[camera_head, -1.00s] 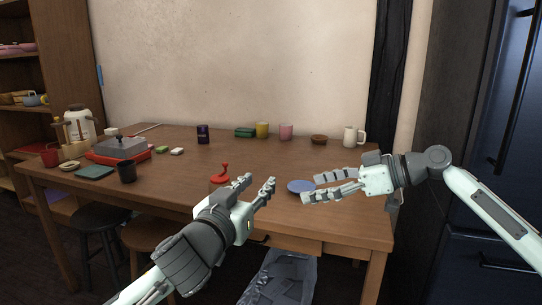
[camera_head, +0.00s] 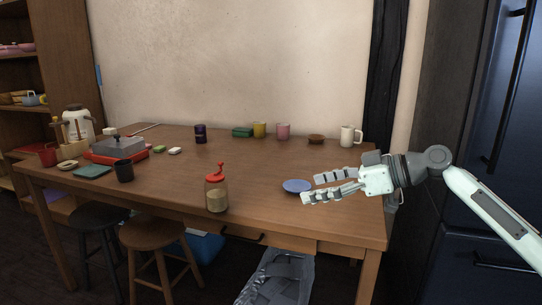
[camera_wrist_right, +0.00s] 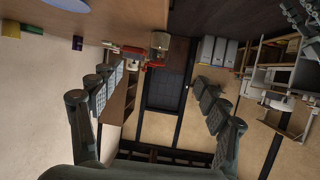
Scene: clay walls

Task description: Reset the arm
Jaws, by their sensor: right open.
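My right gripper (camera_head: 318,188) reaches in from the right in the head view. It is open and empty, above the right part of the wooden table, beside a blue plate (camera_head: 297,186). In the right wrist view its two fingers (camera_wrist_right: 158,108) stand wide apart with nothing between them. My left gripper and arm are not in the head view. A jar with a red lid (camera_head: 216,194) stands upright at the table's front edge and also shows in the right wrist view (camera_wrist_right: 159,44).
The table (camera_head: 260,165) holds mugs along the back, a white pitcher (camera_head: 348,136), a dark cup (camera_head: 124,171) and a red-based grey-lidded pan (camera_head: 118,148). A dark fridge (camera_head: 490,130) is at right.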

